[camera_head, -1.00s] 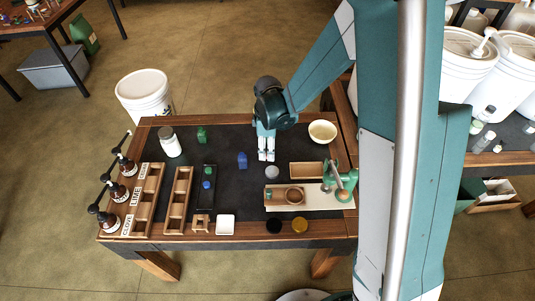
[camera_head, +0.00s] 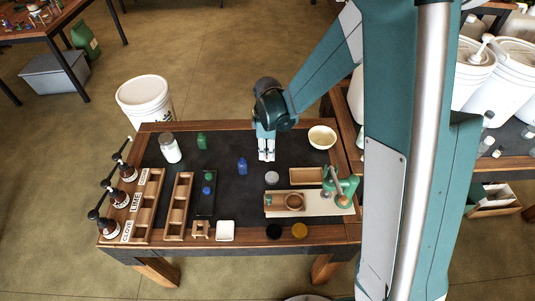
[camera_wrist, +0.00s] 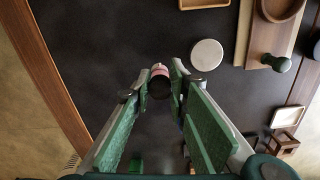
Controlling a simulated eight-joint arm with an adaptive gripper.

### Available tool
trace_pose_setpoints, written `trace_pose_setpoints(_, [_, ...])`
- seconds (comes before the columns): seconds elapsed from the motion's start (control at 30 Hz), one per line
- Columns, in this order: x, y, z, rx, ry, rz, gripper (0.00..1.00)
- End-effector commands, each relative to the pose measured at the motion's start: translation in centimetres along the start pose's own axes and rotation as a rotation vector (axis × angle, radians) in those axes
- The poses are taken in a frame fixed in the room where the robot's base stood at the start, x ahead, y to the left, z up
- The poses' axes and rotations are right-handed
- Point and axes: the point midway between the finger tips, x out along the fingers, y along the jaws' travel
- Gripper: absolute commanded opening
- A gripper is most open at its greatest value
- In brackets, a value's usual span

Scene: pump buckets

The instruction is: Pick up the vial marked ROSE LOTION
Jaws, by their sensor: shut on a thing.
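My gripper (camera_head: 266,158) hangs over the dark mat, right of a blue bottle (camera_head: 242,166). In the wrist view my gripper (camera_wrist: 163,75) has its fingertips closed on a small vial (camera_wrist: 159,83) with a pinkish-white label and a dark end. The fingers hide part of the vial, and its marking is too small to read. In the head view the vial cannot be made out between the fingers.
A green bottle (camera_head: 202,141) and a white-lidded jar (camera_head: 170,148) stand left. A grey round disc (camera_head: 271,178), a wooden tray (camera_head: 306,176) and a green press (camera_head: 340,184) lie nearer the front right. A cream bowl (camera_head: 322,137) stands back right.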

Motion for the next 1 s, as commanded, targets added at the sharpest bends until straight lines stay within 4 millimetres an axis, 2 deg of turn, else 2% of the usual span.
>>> trace_pose_setpoints(0.3, [-4.5,0.0,0.0,0.000,0.000,0.000,0.06])
trace_pose_setpoints(0.5, [-6.8,0.0,0.0,0.000,0.000,0.000,0.06])
trace_pose_setpoints(0.7, [-7.8,0.0,0.0,0.000,0.000,0.000,0.06])
trace_pose_setpoints(1.0, [-7.9,0.0,0.0,0.000,0.000,0.000,0.06])
